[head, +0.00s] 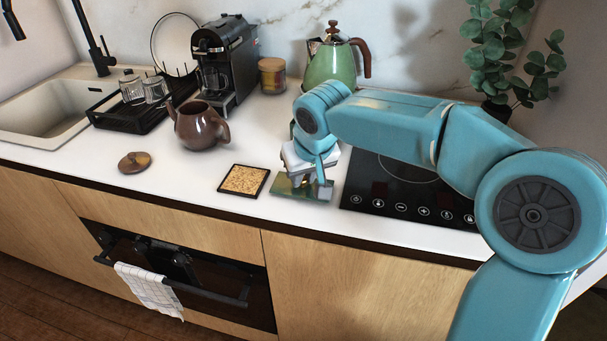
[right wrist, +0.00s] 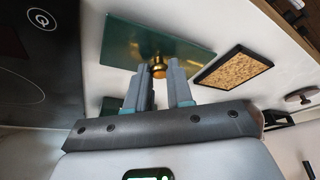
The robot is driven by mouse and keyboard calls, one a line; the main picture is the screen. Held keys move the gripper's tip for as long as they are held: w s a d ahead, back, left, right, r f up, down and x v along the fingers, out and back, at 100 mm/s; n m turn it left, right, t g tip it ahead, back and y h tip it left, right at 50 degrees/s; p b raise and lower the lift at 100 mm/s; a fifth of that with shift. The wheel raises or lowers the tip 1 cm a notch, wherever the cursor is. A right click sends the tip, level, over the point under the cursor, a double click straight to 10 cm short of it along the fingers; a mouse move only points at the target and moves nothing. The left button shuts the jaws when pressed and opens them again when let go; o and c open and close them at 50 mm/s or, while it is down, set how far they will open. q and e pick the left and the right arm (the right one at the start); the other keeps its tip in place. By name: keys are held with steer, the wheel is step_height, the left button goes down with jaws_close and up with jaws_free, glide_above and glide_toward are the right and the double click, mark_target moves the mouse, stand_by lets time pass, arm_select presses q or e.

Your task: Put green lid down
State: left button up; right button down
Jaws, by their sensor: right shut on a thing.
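The green lid (head: 290,189) is a flat, square green plate with a brass knob. In the head view it is level at the counter's front, between the cork trivet and the hob. I cannot tell if it touches the counter or hovers just above. My right gripper (head: 308,180) is over it, pointing down. In the right wrist view the lid (right wrist: 130,42) lies past the fingertips, and my right gripper (right wrist: 161,70) is shut on its brass knob (right wrist: 158,68). My left gripper is not in view.
A cork trivet (head: 243,179) lies left of the lid, and a black hob (head: 385,186) lies right. A brown teapot (head: 203,128) stands open, its round lid (head: 134,162) on the counter. A green kettle (head: 331,65) stands behind my arm. White counter is clear behind the trivet.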

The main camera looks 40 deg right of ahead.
steer(key=shift+f, duration=0.15)
steer(key=c, duration=1)
jaws_free()
steer(key=shift+r, duration=0.3)
steer(key=p+v, duration=0.2)
steer(key=v, duration=0.9)
steer(key=shift+s+r, duration=0.3)
steer(key=shift+r, duration=0.05)
steer(key=shift+a+f, duration=0.1)
steer(key=shift+a, duration=0.05)
